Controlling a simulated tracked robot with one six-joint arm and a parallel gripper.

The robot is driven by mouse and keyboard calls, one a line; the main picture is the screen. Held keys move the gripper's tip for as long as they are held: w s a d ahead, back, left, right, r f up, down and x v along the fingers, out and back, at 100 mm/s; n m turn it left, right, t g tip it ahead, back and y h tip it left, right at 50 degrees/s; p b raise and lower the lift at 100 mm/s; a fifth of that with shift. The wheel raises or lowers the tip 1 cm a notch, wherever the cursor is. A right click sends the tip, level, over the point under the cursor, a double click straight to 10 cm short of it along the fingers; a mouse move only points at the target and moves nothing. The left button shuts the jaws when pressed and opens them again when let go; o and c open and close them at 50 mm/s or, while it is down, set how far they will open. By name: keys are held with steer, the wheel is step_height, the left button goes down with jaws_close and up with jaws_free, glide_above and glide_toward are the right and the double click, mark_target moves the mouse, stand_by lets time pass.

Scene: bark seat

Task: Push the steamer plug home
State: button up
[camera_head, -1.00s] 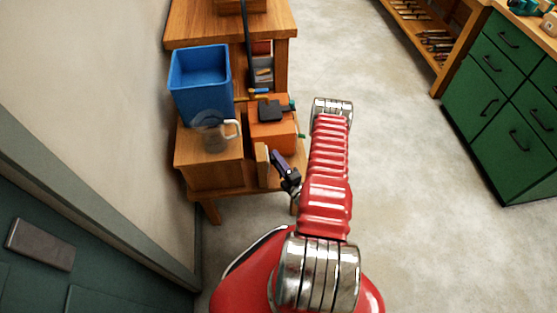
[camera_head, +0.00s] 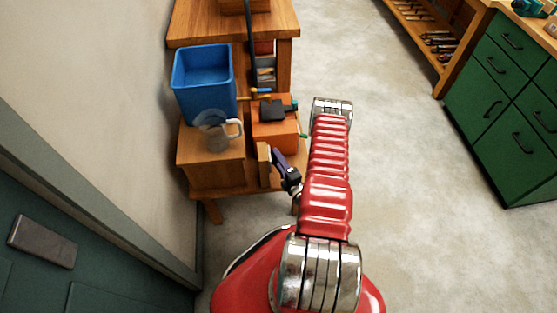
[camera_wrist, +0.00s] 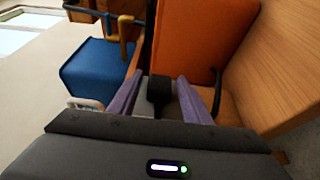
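An orange box (camera_head: 277,138) stands on the low wooden stand, with a black block (camera_head: 272,110) on its top. I cannot tell for sure which part is the steamer plug. My gripper (camera_head: 277,160) is at the front of the orange box, partly behind my red arm. In the wrist view my gripper (camera_wrist: 160,80) has two purple fingers spread apart. A black block (camera_wrist: 159,88) on a thin stem shows between them, with gaps at both sides; contact cannot be told. An orange surface (camera_wrist: 190,42) rises behind it.
A blue bin (camera_head: 203,85) and a clear jug (camera_head: 215,130) with a white handle stand left of the orange box. A dark upright strip (camera_head: 249,45) rises behind. Green drawers (camera_head: 510,110) stand far right. The floor (camera_head: 400,180) between is clear.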

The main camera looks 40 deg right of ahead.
steer(key=shift+o, duration=0.4)
steer(key=v, duration=1.4)
steer(key=shift+w, duration=0.1)
stand_by(0.6)
